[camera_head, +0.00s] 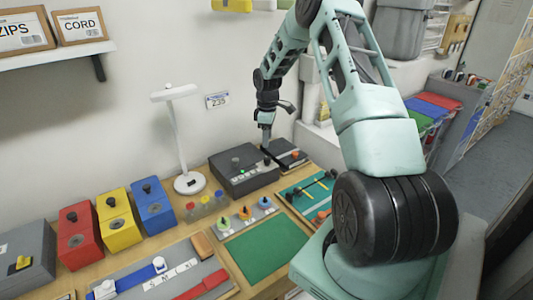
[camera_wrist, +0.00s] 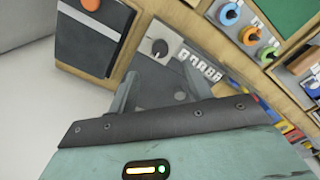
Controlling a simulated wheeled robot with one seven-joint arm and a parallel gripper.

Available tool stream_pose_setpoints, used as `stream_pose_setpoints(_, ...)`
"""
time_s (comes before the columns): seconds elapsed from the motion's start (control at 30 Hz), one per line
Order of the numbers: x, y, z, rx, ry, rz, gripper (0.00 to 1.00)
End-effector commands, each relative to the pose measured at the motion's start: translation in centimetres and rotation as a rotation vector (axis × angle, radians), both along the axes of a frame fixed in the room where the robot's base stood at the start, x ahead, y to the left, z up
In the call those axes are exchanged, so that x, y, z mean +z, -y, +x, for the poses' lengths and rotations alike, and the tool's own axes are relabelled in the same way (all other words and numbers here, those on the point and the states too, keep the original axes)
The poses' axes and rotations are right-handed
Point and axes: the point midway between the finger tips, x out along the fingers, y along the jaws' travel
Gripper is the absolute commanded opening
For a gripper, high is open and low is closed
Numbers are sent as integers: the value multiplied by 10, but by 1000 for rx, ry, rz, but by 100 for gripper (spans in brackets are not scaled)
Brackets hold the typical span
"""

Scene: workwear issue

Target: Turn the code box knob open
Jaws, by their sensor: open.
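In the wrist view the code box (camera_wrist: 150,72) lies beneath my gripper. Its black knob (camera_wrist: 159,47) has a pale pointer mark and sits beside white character tiles (camera_wrist: 201,66). My gripper (camera_wrist: 162,82) is open and empty, its fingers apart above the box; the knob shows just beyond the fingertips. In the head view my gripper (camera_head: 266,143) points down near the box's right back side.
A dark case with an orange knob (camera_head: 295,154) stands right of the code box. A white lamp (camera_head: 187,181) stands to its left. Colored rings on a board (camera_head: 244,213) and a green mat (camera_head: 265,250) lie in front. Red, yellow and blue boxes (camera_head: 154,210) stand left.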

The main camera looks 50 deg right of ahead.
Motion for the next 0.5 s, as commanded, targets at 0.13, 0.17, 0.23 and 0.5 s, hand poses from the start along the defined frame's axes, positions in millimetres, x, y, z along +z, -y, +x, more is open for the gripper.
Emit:
stream_pose_setpoints(0.13, -30, -1, -1, 2, -4, 3, 50)
stream_pose_setpoints(0.17, -36, -1, -1, 2, -3, 4, 50)
stream_pose_setpoints(0.23, -49, -1, 0, 0, -2, 3, 50)
stream_pose_setpoints(0.5, -83, -1, 0, 1, 1, 1, 50)
